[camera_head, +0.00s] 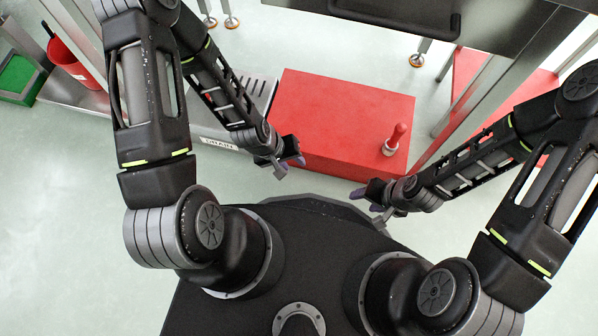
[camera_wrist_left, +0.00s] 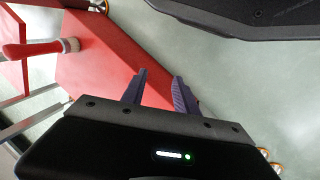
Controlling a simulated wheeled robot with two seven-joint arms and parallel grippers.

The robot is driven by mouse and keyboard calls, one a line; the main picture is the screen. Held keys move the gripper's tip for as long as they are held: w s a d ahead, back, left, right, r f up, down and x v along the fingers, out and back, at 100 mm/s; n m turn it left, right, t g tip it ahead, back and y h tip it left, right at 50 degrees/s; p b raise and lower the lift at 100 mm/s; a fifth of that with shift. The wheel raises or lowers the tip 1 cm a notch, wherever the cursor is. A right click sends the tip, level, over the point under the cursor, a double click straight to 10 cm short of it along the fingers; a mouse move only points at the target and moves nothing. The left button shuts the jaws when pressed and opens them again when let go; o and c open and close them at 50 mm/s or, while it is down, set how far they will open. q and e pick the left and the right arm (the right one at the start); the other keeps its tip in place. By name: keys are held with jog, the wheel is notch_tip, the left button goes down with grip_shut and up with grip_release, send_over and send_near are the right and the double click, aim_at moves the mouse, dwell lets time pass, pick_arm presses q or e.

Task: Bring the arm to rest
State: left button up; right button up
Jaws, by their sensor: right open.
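My left gripper (camera_head: 291,160) hangs in front of the red box near its left front corner. In the left wrist view its two dark fingers (camera_wrist_left: 160,78) stand apart with nothing between them. My right gripper (camera_head: 370,203) is at the front right, just short of the box's front edge. Its jaws are small in the head view, open, and I see nothing held in them. Both arms are bent, with the forearms angled inward over the front of my base.
A red box (camera_head: 335,115) stands on the pale floor ahead. A red-handled tool with a pale round end (camera_head: 395,138) is on its right part. A grey slotted drain unit (camera_head: 212,125) is at its left. A metal frame and red surfaces are at right.

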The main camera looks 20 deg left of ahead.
pick_arm(q)
jog(key=s+d+m+g, duration=0.1)
jog(key=s+d+m, duration=0.2)
jog(key=s+d, duration=0.1)
jog(key=shift+s, duration=0.7)
jog(key=shift+r, duration=0.15)
pick_arm(e)
jog(key=shift+r, duration=0.1)
pick_arm(q)
notch_tip(320, 180, up, 30)
jog(key=s+d+p, duration=0.1)
jog(key=s+p, duration=0.1)
jog(key=p, duration=2.8)
jog(key=shift+d+h, duration=0.35)
jog(key=shift+h, duration=0.05)
pick_arm(e)
notch_tip(320, 180, up, 30)
jog(key=s+a, duration=0.2)
